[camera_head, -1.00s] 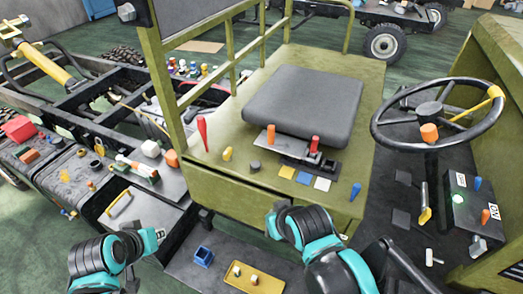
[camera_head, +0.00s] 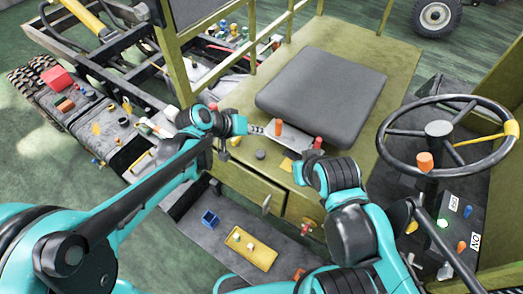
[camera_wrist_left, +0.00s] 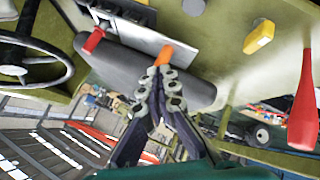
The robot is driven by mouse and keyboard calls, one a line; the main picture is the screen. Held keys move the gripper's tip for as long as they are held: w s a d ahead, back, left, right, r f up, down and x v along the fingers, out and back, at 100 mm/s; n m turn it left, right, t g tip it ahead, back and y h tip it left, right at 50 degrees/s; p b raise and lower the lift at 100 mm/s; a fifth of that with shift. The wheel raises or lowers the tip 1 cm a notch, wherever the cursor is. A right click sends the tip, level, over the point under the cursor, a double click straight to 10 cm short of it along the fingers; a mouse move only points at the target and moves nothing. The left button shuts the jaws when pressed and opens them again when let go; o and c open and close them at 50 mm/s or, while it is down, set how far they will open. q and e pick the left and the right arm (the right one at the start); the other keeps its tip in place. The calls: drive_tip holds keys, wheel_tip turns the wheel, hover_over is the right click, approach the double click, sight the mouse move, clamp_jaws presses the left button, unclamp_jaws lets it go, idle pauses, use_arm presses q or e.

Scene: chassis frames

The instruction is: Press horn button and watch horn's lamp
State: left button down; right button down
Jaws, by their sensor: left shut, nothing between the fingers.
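My left gripper (camera_head: 258,129) is shut and empty, its tips close to an orange lever (camera_head: 279,128) on the grey panel in front of the black seat. In the left wrist view the closed fingertips (camera_wrist_left: 165,76) lie just in front of the orange lever (camera_wrist_left: 164,54); I cannot tell if they touch. No part is readably marked as the horn button or its lamp. The steering wheel (camera_head: 438,129) has a round grey hub.
The seat (camera_head: 322,98) stands behind the panel. A red lever (camera_head: 318,143) is right of the orange one. A yellow tray (camera_head: 251,249) and blue box (camera_head: 209,219) lie below, left of my right arm.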

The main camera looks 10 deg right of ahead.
use_arm(q)
drive_tip(key=shift+f, duration=0.15)
drive_tip(key=b, duration=0.7)
approach(263, 151)
drive_tip(key=d+f, duration=0.1)
drive_tip(key=w+d+f, duration=0.1)
drive_tip(key=d, duration=0.1)
drive_tip(key=w+d+f, duration=0.1)
drive_tip(key=shift+d, duration=0.3)
idle(0.5)
drive_tip(key=shift+f+b, duration=0.4)
drive_tip(key=shift+f+b, duration=0.55)
drive_tip(key=shift+f, duration=0.05)
idle(0.6)
drive_tip(key=shift+r, duration=0.15)
drive_tip(key=shift+r+p, duration=0.8)
drive_tip(key=shift+r, duration=0.1)
drive_tip(key=shift+r, duration=0.15)
